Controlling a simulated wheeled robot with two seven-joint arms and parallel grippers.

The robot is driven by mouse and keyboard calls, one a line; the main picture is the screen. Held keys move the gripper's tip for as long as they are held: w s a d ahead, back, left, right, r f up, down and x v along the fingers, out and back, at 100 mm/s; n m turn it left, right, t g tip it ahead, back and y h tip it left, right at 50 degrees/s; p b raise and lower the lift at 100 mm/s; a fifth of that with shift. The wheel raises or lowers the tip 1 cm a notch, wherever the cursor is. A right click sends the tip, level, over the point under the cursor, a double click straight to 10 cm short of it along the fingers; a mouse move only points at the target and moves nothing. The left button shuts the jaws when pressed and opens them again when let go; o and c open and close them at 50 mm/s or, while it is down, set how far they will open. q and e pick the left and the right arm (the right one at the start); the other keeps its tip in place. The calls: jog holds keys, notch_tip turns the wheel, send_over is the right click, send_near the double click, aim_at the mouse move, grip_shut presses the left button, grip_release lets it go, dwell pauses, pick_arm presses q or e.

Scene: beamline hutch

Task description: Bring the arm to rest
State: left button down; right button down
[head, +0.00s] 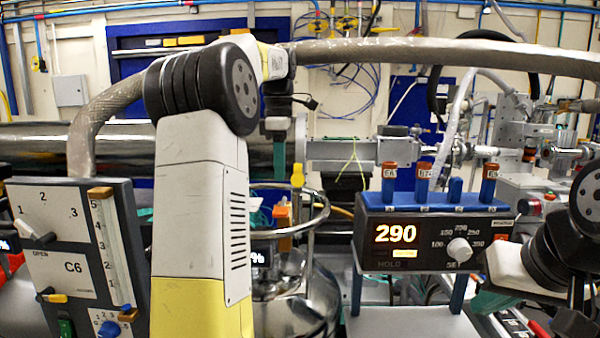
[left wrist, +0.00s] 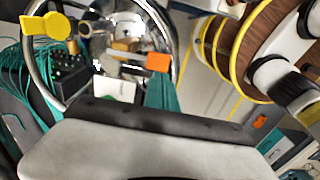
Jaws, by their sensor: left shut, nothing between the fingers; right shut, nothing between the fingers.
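My left arm rises in the left middle of the head view, bends at a black joint and reaches away from me. Its left gripper (head: 279,158) points down in front of the back wall, with teal fingers that look shut and empty. It hangs above the ringed metal vessel (head: 318,290), apart from it as far as I can tell. My right arm enters at the right edge. Its right gripper (head: 490,302), partly hidden, shows as a teal tip low beside the controller and appears shut and empty. The left wrist view shows a pale grey surface across the bottom.
A control panel (head: 65,255) marked C6 stands at the left. A controller (head: 430,228) reading 290, with several blue and orange-topped pieces above it, stands right of centre. A hose (head: 420,52) crosses the top. The left wrist view shows a metal ring (left wrist: 172,45) and an orange tag (left wrist: 158,62).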

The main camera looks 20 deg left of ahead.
pick_arm(q)
jog(key=s+d+f+m+t, duration=0.2)
jog(key=s+d+f+m, duration=0.1)
jog(key=s+m, duration=0.4)
jog(key=s+d+f+m+t+h, duration=0.1)
jog(key=s+d+f+m+t, duration=0.1)
jog(key=s+d+f+m, duration=0.2)
jog(key=s+d+f+m+t+h, duration=0.1)
jog(key=s+d+f+m, duration=0.3)
jog(key=s+m, duration=0.6)
jog(key=shift+s+d+f+t, duration=0.2)
jog(key=shift+s+d+t, duration=0.5)
jog(key=shift+s, duration=0.45)
